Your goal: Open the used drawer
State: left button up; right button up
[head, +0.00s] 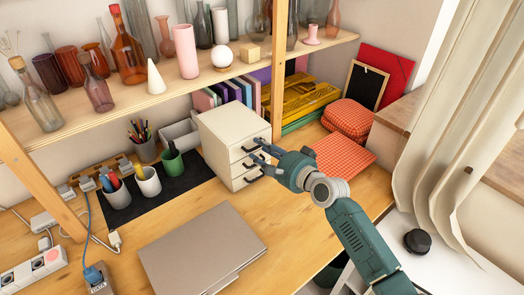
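A small white drawer unit (222,124) stands on the wooden desk below the shelf. Its front faces right and has stacked drawers with dark handles. The drawers look closed, with the lowest drawer (240,183) near the desk top. My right gripper (254,149) is in front of the upper drawers, its two fingers spread apart. The fingers cover part of the drawer front and handles, and I cannot tell whether they touch a handle. My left gripper is out of view.
A closed laptop (203,250) lies on the desk in front. Cups with pens and a green mug (172,163) stand left of the unit. A red checkered box (347,118) and checkered cloth (342,158) are to the right. The shelf (180,90) with glassware overhangs behind.

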grip_shut()
jog(key=shift+s+d, duration=0.2)
jog(key=shift+s, duration=0.05)
pick_arm(q)
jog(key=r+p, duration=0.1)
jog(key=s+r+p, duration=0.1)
jog(key=p, duration=0.1)
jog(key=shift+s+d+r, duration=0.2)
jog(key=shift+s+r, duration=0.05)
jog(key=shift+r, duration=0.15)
pick_arm(e)
jog(key=f+v, duration=0.3)
jog(key=v, duration=1)
jog(key=shift+s+d, duration=0.3)
jog(key=shift+s, duration=0.15)
